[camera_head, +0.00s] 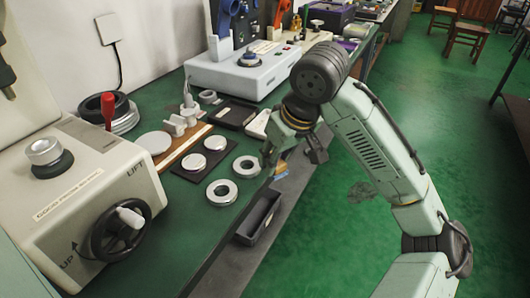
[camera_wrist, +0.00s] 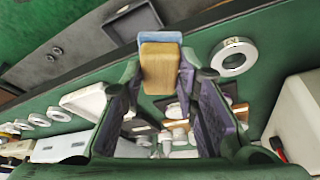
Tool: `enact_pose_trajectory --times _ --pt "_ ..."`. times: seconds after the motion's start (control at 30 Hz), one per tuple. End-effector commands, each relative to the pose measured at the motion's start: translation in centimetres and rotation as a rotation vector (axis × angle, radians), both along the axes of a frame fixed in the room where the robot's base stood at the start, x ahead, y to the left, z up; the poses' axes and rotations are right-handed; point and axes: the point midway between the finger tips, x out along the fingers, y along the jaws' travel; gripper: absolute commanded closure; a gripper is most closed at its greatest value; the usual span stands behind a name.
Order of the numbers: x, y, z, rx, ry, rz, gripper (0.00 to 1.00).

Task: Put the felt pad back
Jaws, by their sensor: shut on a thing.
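The felt pad (camera_head: 281,170) looks like a small tan block with a blue layer on its far side. In the wrist view the pad (camera_wrist: 160,62) sits between my fingertips, tan face toward the camera and blue edge above. My gripper (camera_head: 291,160) is shut on it near the bench's front edge, right of the rings; it also shows in the wrist view (camera_wrist: 160,78). A dark, open, empty-looking tray (camera_head: 258,217) lies along the front edge, below and left of my gripper. The tray is also at the top of the wrist view (camera_wrist: 133,22).
Bearing rings (camera_head: 221,192) (camera_head: 246,166) lie on the green bench left of my gripper. Silver discs (camera_head: 194,162) and a wooden board (camera_head: 183,147) are behind them. A machine with a handwheel (camera_head: 121,229) stands at left. A white device (camera_head: 241,73) stands at the back.

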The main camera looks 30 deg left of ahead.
Motion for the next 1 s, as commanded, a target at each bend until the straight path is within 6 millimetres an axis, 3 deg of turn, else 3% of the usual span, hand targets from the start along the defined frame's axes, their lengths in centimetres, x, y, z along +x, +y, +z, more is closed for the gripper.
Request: enact_pose_trajectory --times 0.1,0.23,0.7,0.83,1.0 --pt "-2.2 -0.3 0.2 0.0 0.0 0.049 0.95" --pt "-2.0 0.3 0.3 0.002 0.006 0.065 0.95" --pt "7.8 7.2 -0.7 0.001 0.007 0.062 0.94" --pt "9.5 8.3 -0.9 0.001 0.004 0.063 0.95" --pt "10.2 8.8 -1.4 0.002 0.003 0.063 0.95"
